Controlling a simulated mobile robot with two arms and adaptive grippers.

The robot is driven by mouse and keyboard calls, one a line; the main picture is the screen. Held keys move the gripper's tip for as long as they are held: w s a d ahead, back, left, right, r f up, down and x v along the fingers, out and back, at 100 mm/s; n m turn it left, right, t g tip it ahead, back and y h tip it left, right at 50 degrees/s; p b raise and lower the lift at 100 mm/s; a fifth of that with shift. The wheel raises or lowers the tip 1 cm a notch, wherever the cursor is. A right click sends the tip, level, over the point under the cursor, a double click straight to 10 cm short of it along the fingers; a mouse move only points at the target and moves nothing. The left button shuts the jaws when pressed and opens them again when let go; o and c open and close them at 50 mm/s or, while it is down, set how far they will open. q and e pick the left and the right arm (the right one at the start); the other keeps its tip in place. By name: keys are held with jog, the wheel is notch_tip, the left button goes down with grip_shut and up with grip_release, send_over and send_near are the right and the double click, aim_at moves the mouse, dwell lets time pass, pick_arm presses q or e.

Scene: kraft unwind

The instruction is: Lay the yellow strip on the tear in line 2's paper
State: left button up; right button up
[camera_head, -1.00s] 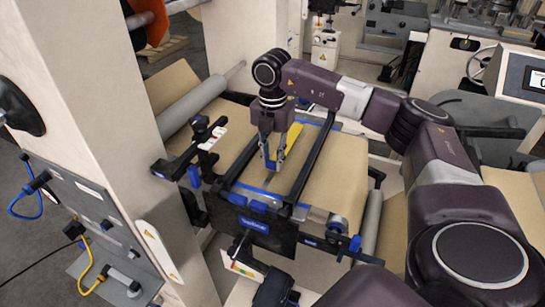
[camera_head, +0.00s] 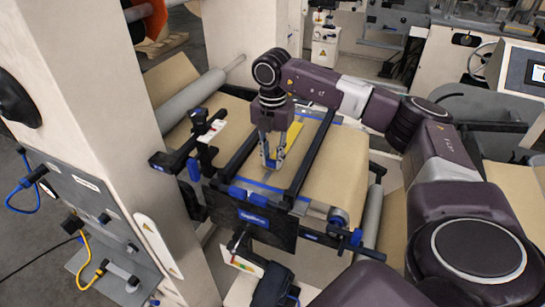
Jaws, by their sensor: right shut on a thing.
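My right gripper (camera_head: 272,163) points down over the splice table between two dark rails, its fingers shut on the yellow strip (camera_head: 294,135). The strip shows behind and to the right of the fingers, running away from me at a slant. The gripper covers its near end. The strip is low over the brown paper (camera_head: 335,175) of the line; I cannot tell whether it touches. The tear is not clearly visible now; the fingers and front clamp hide part of the paper between the rails. My left gripper is not in view.
Dark rails (camera_head: 313,155) flank the work area, with a black front plate (camera_head: 252,222) before it. A grey roller (camera_head: 192,105) lies behind left, beside a beige machine column (camera_head: 95,130). Brown paper right of the rails is clear.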

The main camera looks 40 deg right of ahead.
jog(key=shift+f, duration=0.25)
dwell(0.6)
jog(key=o, duration=0.9)
jog(key=shift+c, duration=0.2)
jog(key=shift+r, duration=0.1)
notch_tip(320, 180, up, 12)
